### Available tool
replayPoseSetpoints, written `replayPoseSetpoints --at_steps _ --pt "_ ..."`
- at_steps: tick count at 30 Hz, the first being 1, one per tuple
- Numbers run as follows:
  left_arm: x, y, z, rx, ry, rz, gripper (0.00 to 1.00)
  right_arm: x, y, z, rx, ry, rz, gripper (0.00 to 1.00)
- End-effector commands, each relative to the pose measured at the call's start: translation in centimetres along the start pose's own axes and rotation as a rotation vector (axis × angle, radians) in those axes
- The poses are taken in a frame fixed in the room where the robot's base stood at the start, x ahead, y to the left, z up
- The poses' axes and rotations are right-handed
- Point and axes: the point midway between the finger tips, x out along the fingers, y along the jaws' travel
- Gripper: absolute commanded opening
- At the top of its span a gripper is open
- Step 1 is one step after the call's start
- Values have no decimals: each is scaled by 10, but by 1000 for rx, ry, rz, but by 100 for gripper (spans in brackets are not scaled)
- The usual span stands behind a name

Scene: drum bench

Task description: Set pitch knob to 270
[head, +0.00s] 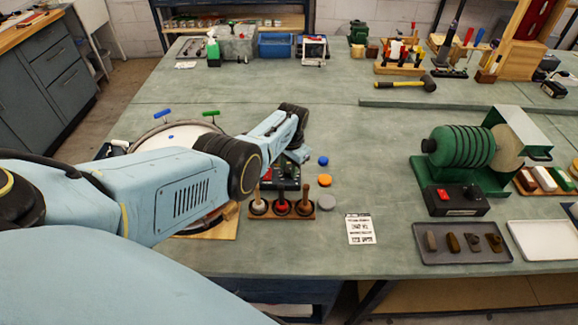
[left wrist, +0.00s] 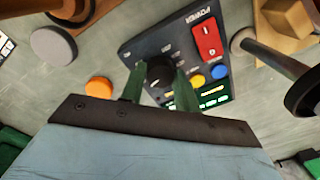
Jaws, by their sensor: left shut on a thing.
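A dark control box (left wrist: 155,45) lies under my left gripper in the left wrist view. It has a red power switch (left wrist: 207,38), a yellow button (left wrist: 197,80), a blue button (left wrist: 220,72) and a lit green display (left wrist: 213,96). My left gripper (left wrist: 160,78) is shut on a black round knob (left wrist: 160,70), one green finger on each side. The knob's pointer and its scale marks are too small or covered to read. In the head view the box (head: 285,176) shows only partly below my left wrist. My right gripper is not in view.
Blue (head: 323,160), orange (head: 325,180) and grey (head: 327,202) discs lie right of the box. A wooden rack with upright handles (head: 282,214) stands in front. A drum (head: 165,135) is behind my left arm. The bench middle is clear.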

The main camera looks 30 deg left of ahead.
Motion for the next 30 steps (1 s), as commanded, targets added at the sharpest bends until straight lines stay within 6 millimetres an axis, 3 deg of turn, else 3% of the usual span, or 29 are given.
replayPoseSetpoints --at_steps 3,4,9,20,26,30 --pt "0 0 0 -1 1 -1 9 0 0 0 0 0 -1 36" --pt "0 0 0 -1 1 -1 33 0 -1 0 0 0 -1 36" --pt "0 0 0 -1 1 -1 53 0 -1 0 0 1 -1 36" --pt "-5 0 0 -1 1 -1 53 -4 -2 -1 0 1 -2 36" --pt "-34 0 0 -1 2 -1 53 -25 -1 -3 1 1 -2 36" --pt "-64 0 0 -1 4 -2 53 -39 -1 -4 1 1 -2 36"
